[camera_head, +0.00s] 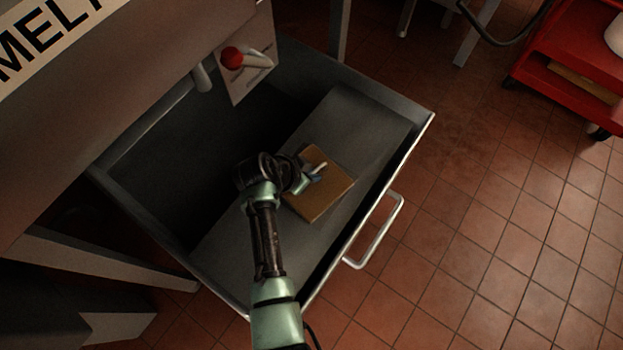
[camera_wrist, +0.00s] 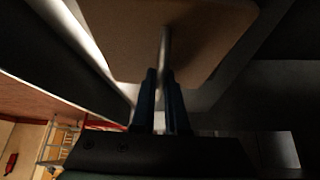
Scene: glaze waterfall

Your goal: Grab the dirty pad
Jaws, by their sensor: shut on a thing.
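The pad (camera_head: 327,191) is a flat, brown, square piece with a light upright handle (camera_head: 319,168) on it. It lies over the grey raised block inside the open drawer. My gripper (camera_head: 309,179) is at the pad, with its fingers shut on the handle. In the wrist view the pad's brown face (camera_wrist: 135,35) fills the upper part, and the handle (camera_wrist: 165,50) runs down between the two dark blue fingertips (camera_wrist: 160,88). I cannot tell whether the pad touches the surface under it.
The drawer (camera_head: 412,132) is pulled open, with a metal handle (camera_head: 378,235) on its front. A panel with a red knob (camera_head: 232,58) hangs over its back corner. A red cart (camera_head: 580,55) stands at the upper right. The tiled floor (camera_head: 490,220) on the right is clear.

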